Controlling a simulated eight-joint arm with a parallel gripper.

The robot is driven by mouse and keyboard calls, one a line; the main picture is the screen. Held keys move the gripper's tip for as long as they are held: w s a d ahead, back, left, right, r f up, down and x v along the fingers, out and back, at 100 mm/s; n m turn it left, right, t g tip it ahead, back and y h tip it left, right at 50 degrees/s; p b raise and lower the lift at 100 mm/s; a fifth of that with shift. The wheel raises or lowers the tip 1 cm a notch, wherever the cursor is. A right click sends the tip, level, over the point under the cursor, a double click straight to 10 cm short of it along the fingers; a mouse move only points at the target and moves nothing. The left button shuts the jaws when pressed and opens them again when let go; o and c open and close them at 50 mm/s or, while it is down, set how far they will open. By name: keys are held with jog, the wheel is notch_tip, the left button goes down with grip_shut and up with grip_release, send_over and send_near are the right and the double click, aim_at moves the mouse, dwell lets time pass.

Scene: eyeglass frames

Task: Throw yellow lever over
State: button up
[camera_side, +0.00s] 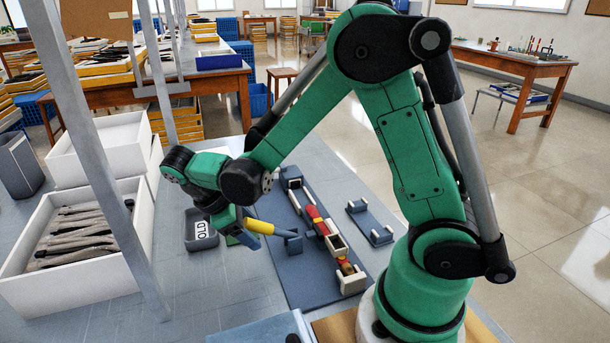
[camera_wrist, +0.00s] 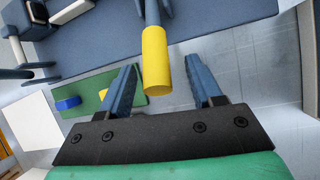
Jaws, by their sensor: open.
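The yellow lever (camera_side: 259,227) has a yellow cylindrical grip on a blue rod, which runs to a blue mount (camera_side: 291,242) on the blue base plate (camera_side: 292,284). In the side view it lies nearly level, pointing left toward my gripper (camera_side: 245,230). In the wrist view the yellow lever (camera_wrist: 156,62) stands between the two blue fingers of my gripper (camera_wrist: 161,70). The fingers are open, with a gap on both sides of the grip. Their far tips are partly hidden in the side view.
A fixture with red and yellow parts (camera_side: 318,222) stands on the plate just right of the lever.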

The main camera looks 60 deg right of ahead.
jog(key=shift+v, duration=2)
jog(key=s+a+r+m+t+y, duration=0.1)
jog(key=s+r+m+t+y, duration=0.2)
jog(key=t, duration=0.7)
jog(key=shift+a+r+m+y, duration=0.2)
jog(key=shift+r+m+y, duration=0.8)
jog(key=shift+m, duration=1.2)
jog(key=shift+s, duration=0.1)
